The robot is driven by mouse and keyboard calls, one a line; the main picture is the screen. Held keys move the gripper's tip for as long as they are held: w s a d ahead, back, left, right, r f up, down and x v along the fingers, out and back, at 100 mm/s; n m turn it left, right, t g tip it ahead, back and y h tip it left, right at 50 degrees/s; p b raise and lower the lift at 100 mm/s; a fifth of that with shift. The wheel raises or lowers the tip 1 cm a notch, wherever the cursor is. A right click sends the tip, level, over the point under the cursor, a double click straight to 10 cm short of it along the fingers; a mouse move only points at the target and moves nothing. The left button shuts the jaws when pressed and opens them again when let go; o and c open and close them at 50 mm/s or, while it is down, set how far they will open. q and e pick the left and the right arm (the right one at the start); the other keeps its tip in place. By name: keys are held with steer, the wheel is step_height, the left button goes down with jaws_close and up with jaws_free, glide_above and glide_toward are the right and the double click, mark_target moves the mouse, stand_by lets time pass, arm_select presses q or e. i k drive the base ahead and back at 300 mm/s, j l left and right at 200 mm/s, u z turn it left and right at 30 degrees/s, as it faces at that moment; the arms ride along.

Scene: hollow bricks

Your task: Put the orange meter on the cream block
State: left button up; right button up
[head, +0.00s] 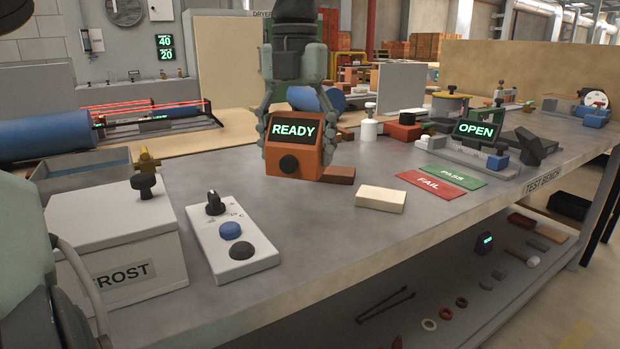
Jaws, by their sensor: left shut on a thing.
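The orange meter (295,167) has a dark display reading READY and a black knob on its front. My left gripper (295,130) comes down from above and is shut on the meter, one finger on each side. The meter is upright, at or a little above the bench top; I cannot tell if it touches. The cream block (381,199) lies flat on the bench, to the right of the meter and nearer the front edge, with its top bare. My right gripper is not in view.
A red-brown brick (340,174) lies just right of the meter. A white control box (228,236) and a FROST box (118,250) stand at the left. Red FAIL (430,184) and green PASS (452,177) plates lie right of the block. Bench around the block's front is clear.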

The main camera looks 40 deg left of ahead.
mark_target(382, 192)
steer(key=i+l+u, duration=1.2)
steer(key=l+u, duration=0.2)
steer(key=l, duration=0.3)
